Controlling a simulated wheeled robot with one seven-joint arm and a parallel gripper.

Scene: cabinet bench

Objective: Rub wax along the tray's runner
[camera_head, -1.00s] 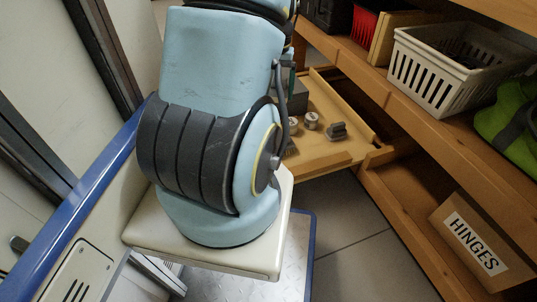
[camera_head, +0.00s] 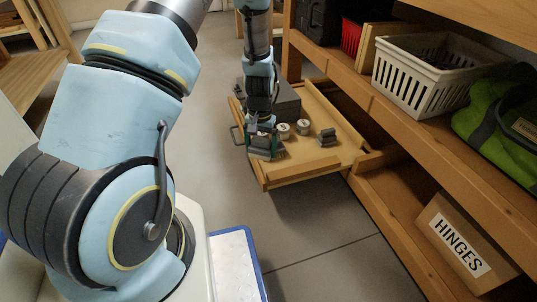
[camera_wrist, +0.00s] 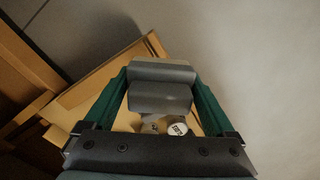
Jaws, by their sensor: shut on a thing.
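The wooden tray (camera_head: 305,158) sticks out of the cabinet. I cannot pick out its runner for certain. My gripper (camera_head: 264,146) is low at the tray's near left part. Whether this is the wax I cannot tell. The block's underside and any contact with the tray are hidden. Two white-topped tins (camera_head: 302,127) stand in the tray; their labels are too small to read.
A second grey block (camera_head: 327,137) lies right of the tins. A dark grey box (camera_head: 284,100) stands behind them. The cabinet holds a white basket (camera_head: 420,75), a green bag (camera_head: 500,115) and a HINGES box (camera_head: 462,240). Grey floor (camera_head: 330,225) is clear before the tray.

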